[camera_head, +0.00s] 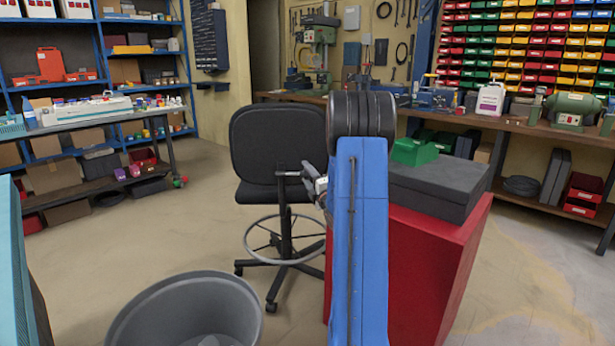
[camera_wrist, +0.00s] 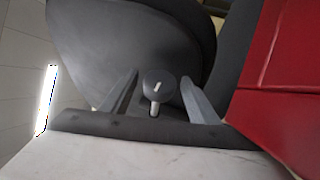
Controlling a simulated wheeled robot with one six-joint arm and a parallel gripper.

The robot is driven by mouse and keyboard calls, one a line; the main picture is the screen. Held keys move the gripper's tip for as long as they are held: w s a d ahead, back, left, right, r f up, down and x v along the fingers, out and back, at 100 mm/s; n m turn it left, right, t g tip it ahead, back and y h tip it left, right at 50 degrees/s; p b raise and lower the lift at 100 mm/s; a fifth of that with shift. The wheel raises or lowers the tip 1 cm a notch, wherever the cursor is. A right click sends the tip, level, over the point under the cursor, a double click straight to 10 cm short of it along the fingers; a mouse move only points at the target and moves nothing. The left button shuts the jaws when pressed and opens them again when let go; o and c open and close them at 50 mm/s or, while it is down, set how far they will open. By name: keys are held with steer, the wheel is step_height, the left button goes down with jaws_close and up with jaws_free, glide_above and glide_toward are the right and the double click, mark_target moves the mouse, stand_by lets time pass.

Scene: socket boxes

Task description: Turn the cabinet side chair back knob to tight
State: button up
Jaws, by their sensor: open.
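The black chair (camera_head: 268,145) stands left of the red cabinet, its backrest facing me. In the wrist view, the chair back knob (camera_wrist: 158,85) is a round dark knob with a pale mark on its face and a short pale piece below it. The mark leans slightly right of upright. My gripper (camera_wrist: 160,78) is open, with one grey finger on each side of the knob and a visible gap to each. In the head view, my gripper (camera_head: 290,174) is at the lower backrest, and the knob cannot be made out there.
The red cabinet (camera_head: 430,262) is close on the right, with a dark grey case (camera_head: 440,185) and a green box (camera_head: 414,151) on top. A grey bin (camera_head: 185,312) stands in front of the chair. Workbenches line the back and left. Floor left of the chair is clear.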

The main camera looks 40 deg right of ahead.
steer(key=c, duration=1)
steer(key=shift+c, duration=0.2)
steer(key=g, duration=0.1)
steer(key=m+g, duration=0.1)
steer(key=g, duration=0.1)
steer(key=shift+r+m+y, duration=0.15)
steer(key=shift+m+y, duration=0.15)
steer(key=shift+m+g+y, duration=0.4)
steer(key=shift+g+y, duration=0.15)
steer(key=shift+g, duration=0.6)
steer(key=shift+m+g+y, duration=0.4)
steer(key=shift+g+y, duration=0.15)
steer(key=shift+g, duration=0.6)
steer(key=shift+g+y, duration=0.5)
steer(key=shift+g, duration=0.2)
steer(key=o, duration=1)
steer(key=shift+o, duration=0.2)
